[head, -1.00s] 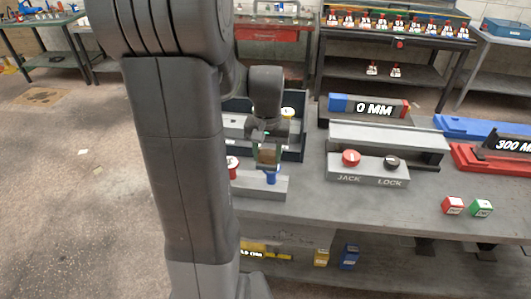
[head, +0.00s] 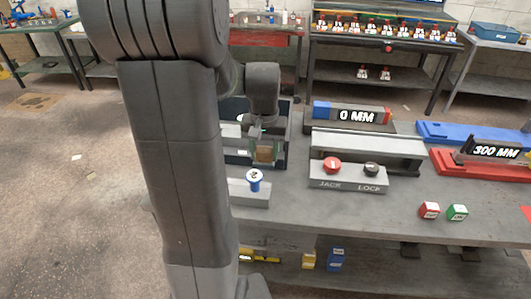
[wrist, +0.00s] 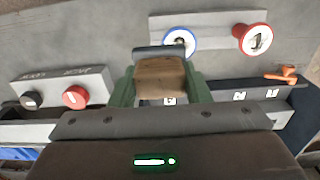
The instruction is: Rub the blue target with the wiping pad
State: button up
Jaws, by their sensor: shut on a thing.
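The blue target (head: 254,181) is a blue-rimmed post with a white marked face, upright on a grey block at the bench's near left. It also shows in the wrist view (wrist: 180,38). My gripper (head: 265,152) is just behind and above it. In the wrist view its green fingers (wrist: 160,90) are shut on a brown block with a grey bar along its far edge, seemingly the wiping pad (wrist: 160,76). The grey bar overlaps the target's near rim in that picture. The head view shows a gap between pad and target.
A red-rimmed target (wrist: 252,38) stands beside the blue one, hidden behind my arm in the head view. A dark tray (head: 285,150) lies under the gripper. The JACK and LOCK button box (head: 350,178) stands to the right. Red and green cubes (head: 429,210) sit farther right.

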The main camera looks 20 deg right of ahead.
aim_at(264, 149)
jog(key=shift+r+p, duration=1)
jog(key=shift+r, duration=0.6)
